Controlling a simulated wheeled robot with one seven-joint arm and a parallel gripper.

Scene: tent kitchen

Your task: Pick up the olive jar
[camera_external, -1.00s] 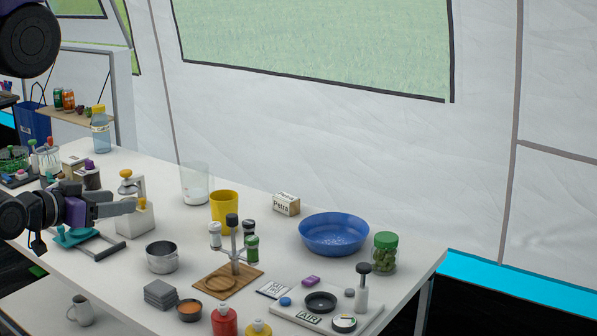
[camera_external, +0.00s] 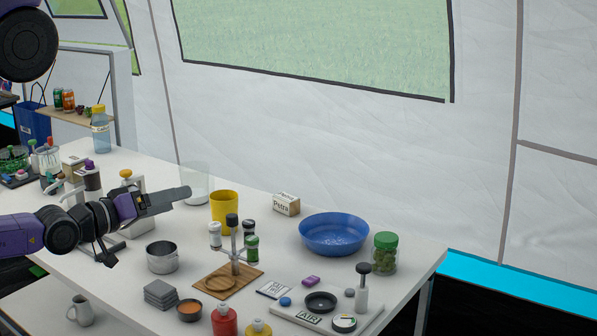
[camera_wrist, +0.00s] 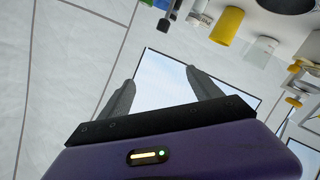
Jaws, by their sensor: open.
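The olive jar (camera_external: 385,254) is a clear jar with a green lid and green olives inside. It stands upright near the right end of the white table, just right of the blue bowl, in the external view. My gripper (camera_external: 188,192) is above the left part of the table, left of the yellow cup and well apart from the jar. In the wrist view my gripper (camera_wrist: 158,85) shows two spread fingers with nothing between them. I cannot make out the jar in the wrist view.
Between my gripper and the jar stand a yellow cup (camera_external: 224,206), a tall glass (camera_external: 195,184), a spice stand (camera_external: 235,245), a small box (camera_external: 286,204) and a wide blue bowl (camera_external: 334,238). A metal pot (camera_external: 162,258) is below my gripper.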

